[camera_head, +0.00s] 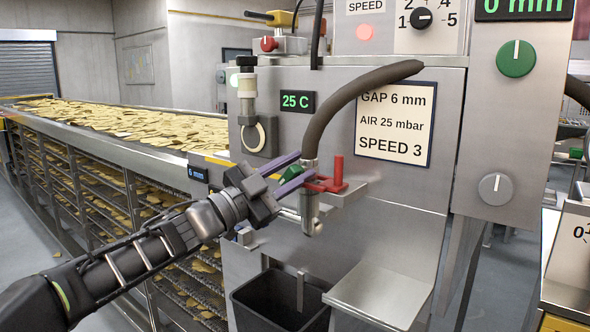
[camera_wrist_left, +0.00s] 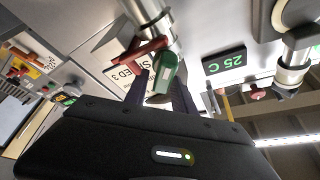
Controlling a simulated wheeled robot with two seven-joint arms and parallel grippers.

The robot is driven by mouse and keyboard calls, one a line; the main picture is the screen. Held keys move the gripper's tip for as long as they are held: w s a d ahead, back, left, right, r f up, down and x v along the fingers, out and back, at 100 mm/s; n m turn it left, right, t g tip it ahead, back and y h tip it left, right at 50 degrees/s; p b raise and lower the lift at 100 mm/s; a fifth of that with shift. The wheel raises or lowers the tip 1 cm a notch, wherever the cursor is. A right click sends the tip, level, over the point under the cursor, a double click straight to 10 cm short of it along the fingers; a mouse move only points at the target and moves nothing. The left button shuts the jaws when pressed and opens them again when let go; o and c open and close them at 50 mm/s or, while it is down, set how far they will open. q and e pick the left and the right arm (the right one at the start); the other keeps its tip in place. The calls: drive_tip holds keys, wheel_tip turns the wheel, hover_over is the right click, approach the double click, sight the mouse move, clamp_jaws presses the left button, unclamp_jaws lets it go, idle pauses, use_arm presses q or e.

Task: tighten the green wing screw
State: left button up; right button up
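The green wing screw (camera_head: 293,172) sits at the left side of a red clamp (camera_head: 338,180) below the curved hose. In the left wrist view the green wing screw (camera_wrist_left: 168,73) shows close up, beside the red clamp (camera_wrist_left: 136,52) and a metal pipe. My left gripper (camera_head: 306,167) reaches in from the left, its two purple fingers apart with the screw's head between them. In the left wrist view the left gripper (camera_wrist_left: 166,90) shows a finger on each side of the screw; firm contact is not visible. My right gripper is not in view.
A dark hose (camera_head: 345,98) curves down to the clamp. A sign (camera_head: 396,124) reads gap 6 mm, air 25 mbar, speed 3. A black bin (camera_head: 280,300) and a metal chute (camera_head: 383,292) are below. A conveyor of chips (camera_head: 130,122) runs along the left.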

use_arm(q)
drive_tip(key=shift+o, duration=0.8)
drive_tip(key=b+v, duration=0.2)
drive_tip(key=v, duration=0.5)
drive_tip(key=shift+s+a, duration=0.3)
drive_tip(key=shift+f, duration=0.1)
